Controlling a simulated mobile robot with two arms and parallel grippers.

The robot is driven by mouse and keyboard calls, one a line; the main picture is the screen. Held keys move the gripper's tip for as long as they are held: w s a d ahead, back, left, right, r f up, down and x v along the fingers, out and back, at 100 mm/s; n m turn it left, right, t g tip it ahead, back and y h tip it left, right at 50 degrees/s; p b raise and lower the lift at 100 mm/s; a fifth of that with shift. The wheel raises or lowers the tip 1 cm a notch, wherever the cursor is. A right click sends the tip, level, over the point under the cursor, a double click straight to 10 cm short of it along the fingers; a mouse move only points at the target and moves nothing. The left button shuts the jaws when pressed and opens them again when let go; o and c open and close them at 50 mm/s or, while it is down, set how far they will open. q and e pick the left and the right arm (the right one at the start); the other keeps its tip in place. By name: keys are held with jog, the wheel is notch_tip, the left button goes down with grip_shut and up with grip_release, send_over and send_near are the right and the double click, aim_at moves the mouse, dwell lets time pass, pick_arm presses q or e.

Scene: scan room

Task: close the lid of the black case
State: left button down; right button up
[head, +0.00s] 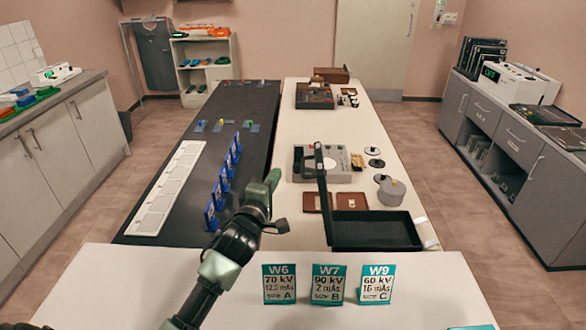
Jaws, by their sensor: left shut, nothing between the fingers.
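The black case (376,232) sits open on the white table, right of centre. Its lid (323,195) stands up along the case's left side, seen nearly edge-on. The inside of the case looks dark and empty. My left gripper (273,179) is shut and empty. In the picture it is to the left of the lid, with a gap between them. My right gripper is not in view.
A grey device (335,165), brown trays (352,201) and a grey canister (391,192) are behind the case. Several blue holders (224,182) stand in a row on the dark mat, left of my gripper. Cards (328,285) stand in front.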

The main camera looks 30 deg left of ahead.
pick_arm(q)
jog(key=w+d+p, duration=0.1)
jog(key=w, duration=0.1)
jog(key=w+d, duration=0.2)
jog(key=shift+w+d+p, duration=0.1)
jog(key=shift+w+p, duration=0.1)
jog(key=shift+p, duration=0.2)
